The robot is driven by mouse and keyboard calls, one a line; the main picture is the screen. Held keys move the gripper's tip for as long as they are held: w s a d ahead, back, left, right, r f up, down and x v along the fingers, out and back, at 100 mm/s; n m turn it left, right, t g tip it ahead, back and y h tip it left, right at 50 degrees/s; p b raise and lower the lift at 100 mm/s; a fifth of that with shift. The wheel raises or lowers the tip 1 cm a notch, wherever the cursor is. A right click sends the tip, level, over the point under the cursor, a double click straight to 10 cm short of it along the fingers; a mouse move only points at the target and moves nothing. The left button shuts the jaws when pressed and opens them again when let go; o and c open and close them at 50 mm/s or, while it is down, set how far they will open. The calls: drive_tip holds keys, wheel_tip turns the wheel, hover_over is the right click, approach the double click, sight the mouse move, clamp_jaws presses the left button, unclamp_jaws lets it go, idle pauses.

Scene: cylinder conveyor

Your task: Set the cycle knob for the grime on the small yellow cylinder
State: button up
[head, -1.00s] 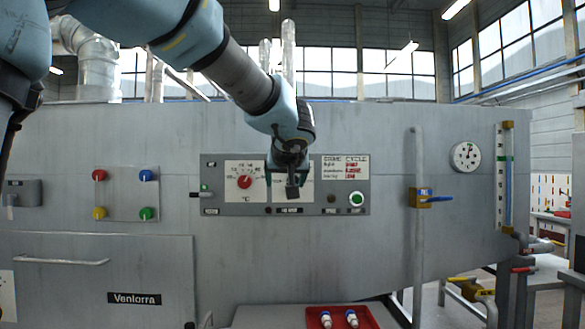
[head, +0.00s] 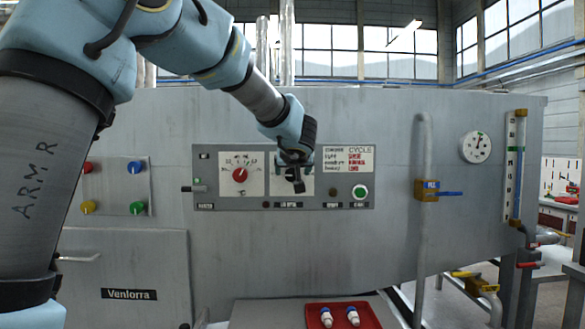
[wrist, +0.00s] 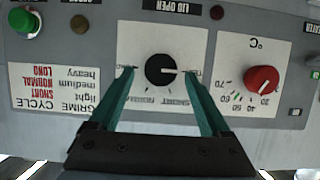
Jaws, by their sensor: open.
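The cycle knob (wrist: 160,70) is black and round on a white dial plate with printed labels, upside down in the wrist view. A pale mark shows on its right side there. My gripper (wrist: 158,74) is open, its teal fingers on either side of the knob; I cannot tell whether they touch it. In the head view my gripper (head: 297,184) hides the knob. The grime chart (head: 348,160) pairs light with SHORT, medium with NORMAL, heavy with LONG; it also shows in the wrist view (wrist: 60,90). I make out no yellow cylinder.
A red temperature knob (head: 240,175) sits left of the cycle dial, a green button (head: 360,192) to its right. A red tray (head: 372,318) with two white, blue-marked items stands below. A vertical pipe with a blue-handled valve (head: 427,190) is at the right.

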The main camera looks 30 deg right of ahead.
drive_tip(key=shift+w+d+f, duration=0.25)
drive_tip(key=shift+w+f, duration=0.05)
drive_tip(key=shift+w, duration=0.3)
drive_tip(key=shift+c, duration=0.3)
clamp_jaws()
